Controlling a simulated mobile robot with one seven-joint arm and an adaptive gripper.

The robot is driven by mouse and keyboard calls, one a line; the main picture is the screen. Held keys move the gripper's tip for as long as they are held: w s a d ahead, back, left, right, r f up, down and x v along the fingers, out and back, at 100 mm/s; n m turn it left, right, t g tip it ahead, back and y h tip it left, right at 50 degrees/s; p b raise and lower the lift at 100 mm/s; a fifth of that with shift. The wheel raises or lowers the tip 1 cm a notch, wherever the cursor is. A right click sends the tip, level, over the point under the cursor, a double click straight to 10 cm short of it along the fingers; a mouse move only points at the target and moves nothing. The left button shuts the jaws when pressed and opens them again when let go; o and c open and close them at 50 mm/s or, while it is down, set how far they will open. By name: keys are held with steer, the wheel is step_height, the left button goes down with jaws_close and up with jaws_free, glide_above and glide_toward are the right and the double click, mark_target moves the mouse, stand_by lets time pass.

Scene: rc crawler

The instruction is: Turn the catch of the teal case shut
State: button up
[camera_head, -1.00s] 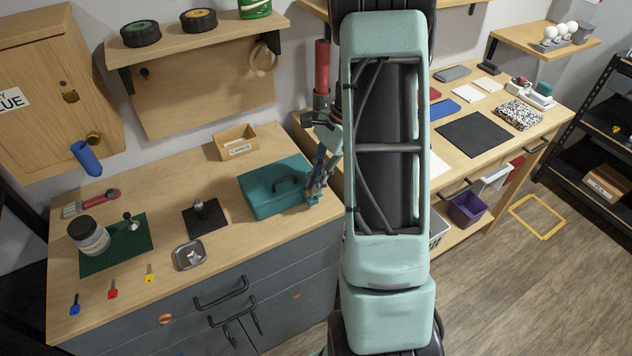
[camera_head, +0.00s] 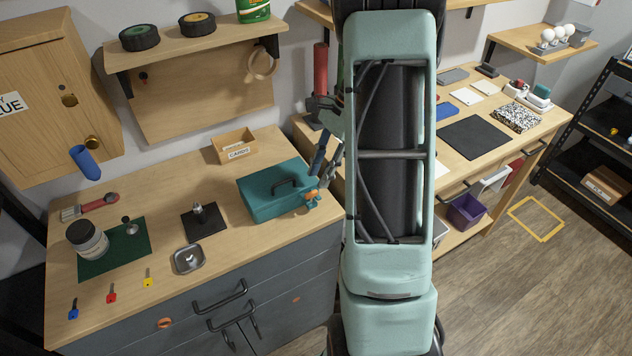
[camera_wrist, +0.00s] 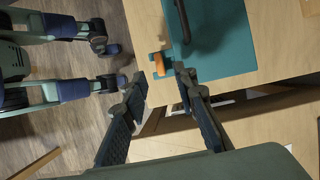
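The teal case (camera_head: 262,200) sits closed-lidded on the wooden workbench, with a dark handle (camera_head: 288,182) on top. Its orange catch (camera_head: 312,196) is at the case's right end; it also shows in the wrist view (camera_wrist: 159,64), at the case's edge. My gripper (camera_head: 328,172) is just right of the case in the head view, partly hidden by my arm. In the wrist view my gripper (camera_wrist: 160,78) has its two fingers apart, with nothing between them. The catch lies just beyond the fingertips. I cannot tell whether the catch is fully turned.
A wooden box of cards (camera_head: 235,148) stands behind the case. A black mat (camera_head: 204,222) with a metal part and a small metal tray (camera_head: 188,259) lie to its left. The bench's front edge is close to the catch. A second bench (camera_head: 505,135) stands at right.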

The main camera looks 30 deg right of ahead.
steer(key=shift+v, duration=1.8)
